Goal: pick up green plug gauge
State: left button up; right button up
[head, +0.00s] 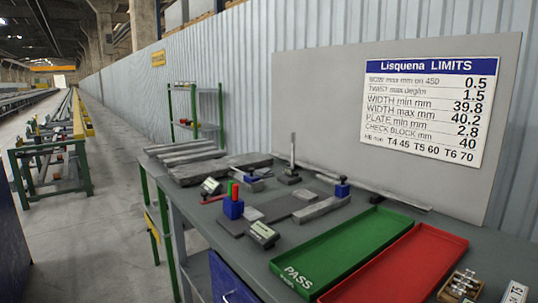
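Neither of my grippers shows in the head view.
A meter (263,235) lies just right of the blue block. A green PASS tray (300,281) and a red tray (447,236) fill the table's right side. Metal bars (320,209) and an upright gauge (292,155) stand behind. Bare table (205,222) shows at front left.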

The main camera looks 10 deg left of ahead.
aim_at(230, 183)
jog(key=i+j+z, duration=0.1)
jog(key=j+z, duration=0.15)
jog(key=z, duration=0.15)
jog(key=i+j+z, duration=0.1)
jog(key=j+z, duration=0.15)
jog(key=z, duration=0.2)
jog(key=j+z, duration=0.4)
jog(key=j, duration=0.35)
jog(key=j+z, duration=0.2)
jog(key=j, duration=1.05)
jog(key=k+j+z, duration=0.1)
jog(key=j, duration=0.4)
jog(key=k+j, duration=0.1)
jog(key=j, duration=0.45)
